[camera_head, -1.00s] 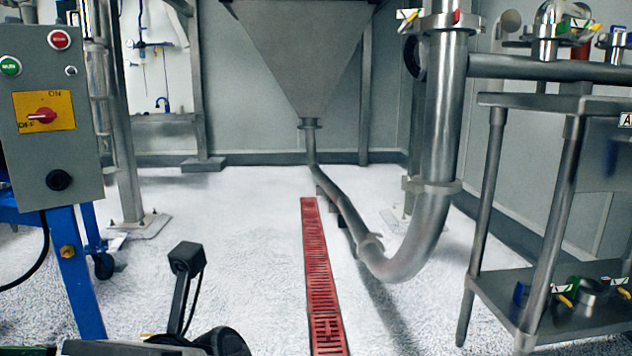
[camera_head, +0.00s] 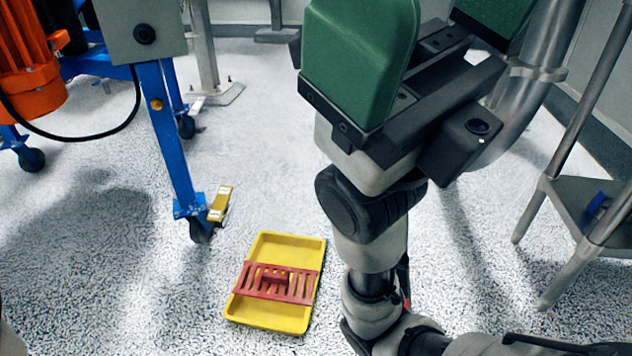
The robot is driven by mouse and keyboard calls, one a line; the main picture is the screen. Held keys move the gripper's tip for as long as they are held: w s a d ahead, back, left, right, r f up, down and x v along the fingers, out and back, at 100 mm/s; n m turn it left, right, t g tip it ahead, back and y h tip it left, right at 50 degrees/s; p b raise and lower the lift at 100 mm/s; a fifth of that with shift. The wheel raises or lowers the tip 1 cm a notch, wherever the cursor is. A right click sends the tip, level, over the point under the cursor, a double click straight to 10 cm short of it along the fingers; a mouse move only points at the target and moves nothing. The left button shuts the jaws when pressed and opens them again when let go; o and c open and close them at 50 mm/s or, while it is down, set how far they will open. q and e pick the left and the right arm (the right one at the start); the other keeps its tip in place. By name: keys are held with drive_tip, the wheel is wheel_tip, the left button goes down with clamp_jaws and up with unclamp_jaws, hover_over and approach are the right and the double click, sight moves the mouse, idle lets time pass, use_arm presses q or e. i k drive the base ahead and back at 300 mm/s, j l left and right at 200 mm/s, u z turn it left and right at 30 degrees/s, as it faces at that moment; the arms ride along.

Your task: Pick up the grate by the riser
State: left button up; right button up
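The red slotted grate (camera_head: 276,283) lies across a yellow tray (camera_head: 266,317) on the floor, in the lower middle of the view. A small raised red part, perhaps the riser, stands at the middle of the grate. My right gripper (camera_head: 432,25) is raised at the upper right, apart from the grate and closer to the camera. Its two green fingers are spread with a gap between them, and nothing shows held there. My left gripper is not in view.
A blue stand (camera_head: 170,140) with casters carries a grey box (camera_head: 135,30), left of the tray. A yellow block (camera_head: 220,204) sits by its leg. A metal shelf table (camera_head: 580,215) stands at right. Speckled floor around the tray is mostly free.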

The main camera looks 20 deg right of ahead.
sight(276, 278)
drive_tip(key=i+l+u, duration=0.1)
drive_tip(key=l+u, duration=0.75)
drive_tip(key=i+j, duration=0.05)
